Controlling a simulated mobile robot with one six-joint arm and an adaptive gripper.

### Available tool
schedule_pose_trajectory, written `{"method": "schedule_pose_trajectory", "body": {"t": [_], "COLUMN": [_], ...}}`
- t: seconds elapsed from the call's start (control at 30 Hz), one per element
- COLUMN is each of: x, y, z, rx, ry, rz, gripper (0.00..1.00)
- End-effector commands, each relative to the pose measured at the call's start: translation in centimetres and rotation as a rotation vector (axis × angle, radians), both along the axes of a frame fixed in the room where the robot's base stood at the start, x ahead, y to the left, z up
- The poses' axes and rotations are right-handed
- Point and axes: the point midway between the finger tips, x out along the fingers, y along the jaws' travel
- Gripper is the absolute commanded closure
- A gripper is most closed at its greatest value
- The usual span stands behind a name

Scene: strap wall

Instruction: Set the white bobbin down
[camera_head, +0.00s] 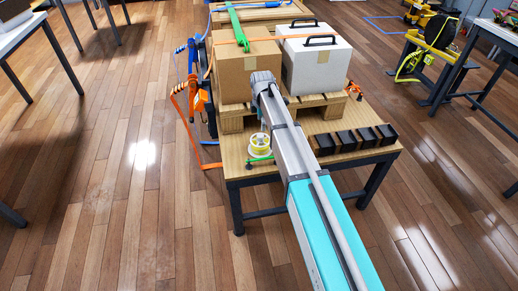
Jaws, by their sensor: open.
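The white bobbin (258,152) is small, with white flanges and yellow around its middle. It appears to rest on the wooden tabletop (238,171) near the table's left front corner, just left of my arm. A thin green piece lies at its front side; I cannot tell whether they touch. My arm reaches over the table from the lower right, and its grey joint is in front of the cardboard box. My gripper does not show; it seems hidden behind or below the arm, so its distance from the bobbin cannot be seen.
A cardboard box (236,75) and a white box (318,65) stand on a wooden pallet (318,101). Several black blocks (347,141) line the right front. Orange straps (183,103) hang at the left edge. A little bare tabletop shows around the bobbin.

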Motion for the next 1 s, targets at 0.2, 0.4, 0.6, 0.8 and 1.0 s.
{"method": "schedule_pose_trajectory", "body": {"t": [0.2,0.4,0.6,0.8,1.0], "x": [0.0,0.0,0.0,0.0,0.0], "y": [0.0,0.1,0.1,0.1,0.2], "z": [-2.0,-2.6,-2.5,-2.5,-3.2], "rx": [0.0,0.0,0.0,0.0,0.0], "ry": [0.0,0.0,0.0,0.0,0.0], "rz": [0.0,0.001,0.001,0.001,0.002], "gripper": [0.18,0.18,0.18,0.18,0.18]}}
